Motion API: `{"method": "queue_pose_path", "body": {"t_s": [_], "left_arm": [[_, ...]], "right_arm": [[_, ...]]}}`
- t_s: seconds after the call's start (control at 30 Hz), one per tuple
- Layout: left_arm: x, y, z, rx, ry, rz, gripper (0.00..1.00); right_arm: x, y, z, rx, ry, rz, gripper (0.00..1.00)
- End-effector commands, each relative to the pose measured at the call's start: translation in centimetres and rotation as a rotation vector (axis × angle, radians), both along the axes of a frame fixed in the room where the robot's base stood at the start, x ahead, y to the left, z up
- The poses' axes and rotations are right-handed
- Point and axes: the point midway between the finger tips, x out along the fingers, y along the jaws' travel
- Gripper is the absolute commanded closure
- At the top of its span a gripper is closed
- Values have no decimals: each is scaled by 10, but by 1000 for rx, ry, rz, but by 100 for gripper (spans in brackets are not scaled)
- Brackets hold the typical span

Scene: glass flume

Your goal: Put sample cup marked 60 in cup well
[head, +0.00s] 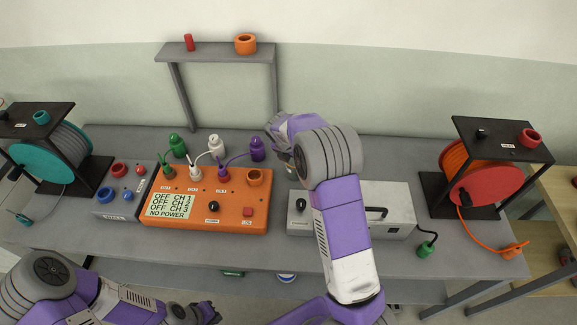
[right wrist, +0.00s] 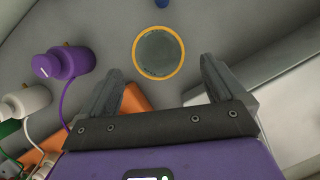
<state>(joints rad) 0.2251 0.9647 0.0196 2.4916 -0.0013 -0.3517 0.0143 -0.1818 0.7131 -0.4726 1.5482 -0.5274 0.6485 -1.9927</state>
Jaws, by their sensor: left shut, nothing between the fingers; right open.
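No marking 60 can be read in either view. An orange ring-shaped well (head: 254,177) sits on the right end of the orange meter box (head: 205,207). In the right wrist view a round grey thing with an orange rim (right wrist: 160,52) lies on the table beyond my fingertips; I cannot tell whether it is a cup or a flat disc. My right gripper (right wrist: 162,85) is open and empty; in the head view it is over the back of the table, right of the purple bottle (head: 257,149). My left gripper (head: 208,313) is shut and empty in front of the table.
Green (head: 177,145) and white (head: 216,145) bottles with leads stand behind the box. A grey shelf (head: 215,53) holds a red piece and an orange ring. Cable reels stand at both sides. A pale instrument case (head: 395,205) is partly behind my right arm. A blue thing (right wrist: 162,4) shows at the wrist view's top edge.

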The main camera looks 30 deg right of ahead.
Motion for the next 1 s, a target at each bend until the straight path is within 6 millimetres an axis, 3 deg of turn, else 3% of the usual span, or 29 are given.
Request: {"method": "queue_pose_path", "body": {"t_s": [0.1, 0.67, 1.0], "left_arm": [[0, 0, -11, 0, -1, 0, 100], [1, 0, -20, 0, -2, 1, 100], [1, 0, -20, 0, -2, 1, 100]], "right_arm": [[0, 0, -12, -1, 1, 0, 4], [11, -25, -75, -1, 1, -1, 4], [13, -26, -79, 1, -1, 0, 7]]}}
